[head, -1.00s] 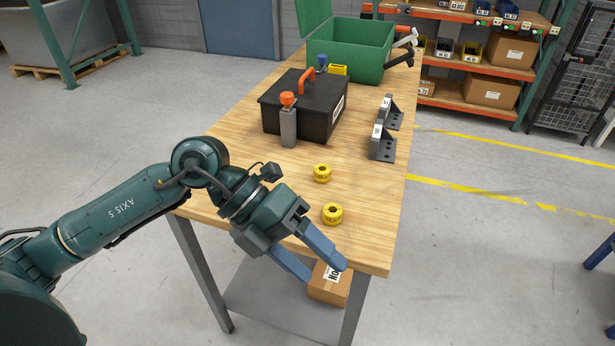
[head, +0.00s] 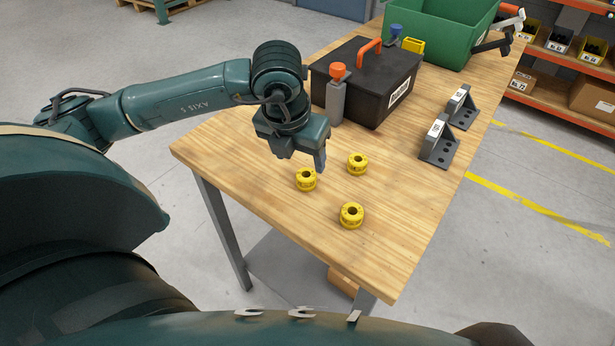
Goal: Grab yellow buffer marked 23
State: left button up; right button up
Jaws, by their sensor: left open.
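Three yellow ring-shaped buffers lie on the wooden table: a left one (head: 306,180), a back one (head: 357,163) and a front one (head: 351,215). Their markings are too small to read, so I cannot tell which is 23. My left gripper (head: 303,163) is open and points down, just behind and above the left buffer in the head view. Its fingers are partly hidden by the gripper body and seen foreshortened. I cannot tell whether they touch anything. My right gripper is not in view.
On the wooden table (head: 265,207), a black toolbox (head: 375,85) with an orange handle and a grey post with an orange top (head: 336,98) stand behind the buffers. Two grey brackets (head: 438,145) (head: 461,106) are at right. A green bin (head: 450,30) is at the back. The front of the table is clear.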

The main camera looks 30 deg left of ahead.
aim_at(305, 173)
pick_arm(q)
jog(key=shift+x, duration=0.9)
jog(key=p+x, duration=0.1)
jog(key=x, duration=0.3)
jog(key=shift+d, duration=0.1)
jog(key=shift+w+f, duration=0.15)
jog(key=shift+f, duration=0.45)
jog(key=shift+c, duration=0.4)
jog(key=c, duration=1)
